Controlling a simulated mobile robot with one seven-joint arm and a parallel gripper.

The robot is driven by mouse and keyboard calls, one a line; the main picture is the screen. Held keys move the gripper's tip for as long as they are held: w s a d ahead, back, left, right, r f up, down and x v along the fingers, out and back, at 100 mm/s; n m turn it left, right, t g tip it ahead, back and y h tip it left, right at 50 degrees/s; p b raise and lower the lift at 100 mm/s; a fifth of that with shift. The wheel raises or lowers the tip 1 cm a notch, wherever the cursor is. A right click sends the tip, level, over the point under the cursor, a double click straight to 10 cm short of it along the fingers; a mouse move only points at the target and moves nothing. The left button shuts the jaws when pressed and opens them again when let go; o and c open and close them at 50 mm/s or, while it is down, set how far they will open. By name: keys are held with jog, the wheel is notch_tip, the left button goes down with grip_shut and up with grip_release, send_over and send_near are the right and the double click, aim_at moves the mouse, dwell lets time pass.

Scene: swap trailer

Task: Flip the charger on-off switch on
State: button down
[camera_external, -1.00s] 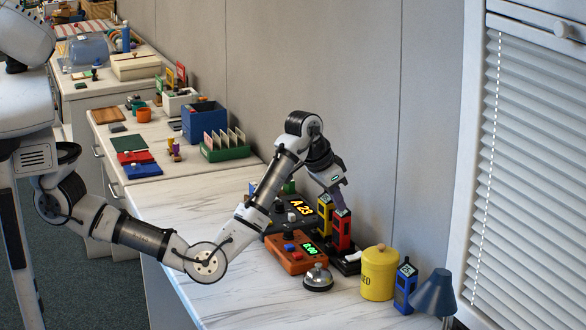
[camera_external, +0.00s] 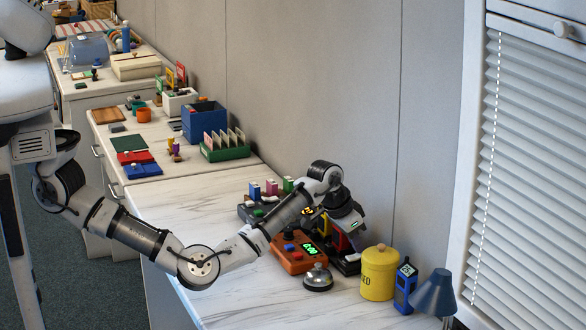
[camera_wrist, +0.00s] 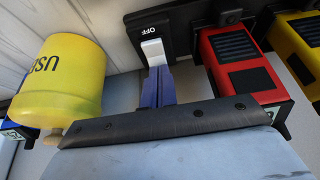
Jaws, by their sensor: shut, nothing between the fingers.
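The charger is a black base (camera_external: 345,268) on the marble counter, with a red radio (camera_wrist: 237,62) and a yellow radio (camera_wrist: 298,40) standing in it. Its switch (camera_wrist: 152,47) is a white rocker on a black plate, with "OFF" readable beside it in the wrist view. My gripper (camera_wrist: 156,72) is shut and empty, its blue-purple fingertips together right at the rocker's near end. I cannot tell whether they touch it. In the external view my gripper (camera_external: 356,243) is low over the charger, and my wrist partly hides the radios.
A yellow canister (camera_external: 379,275) stands close to the right of the charger, with a blue radio (camera_external: 405,287) and a blue lamp (camera_external: 435,293) beyond. The wall is close behind.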

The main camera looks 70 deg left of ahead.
jog(key=shift+f, duration=0.25)
jog(key=shift+w+f, duration=0.2)
jog(key=shift+w, duration=0.05)
jog(key=shift+s, duration=0.2)
jog(key=shift+s+p, duration=0.65)
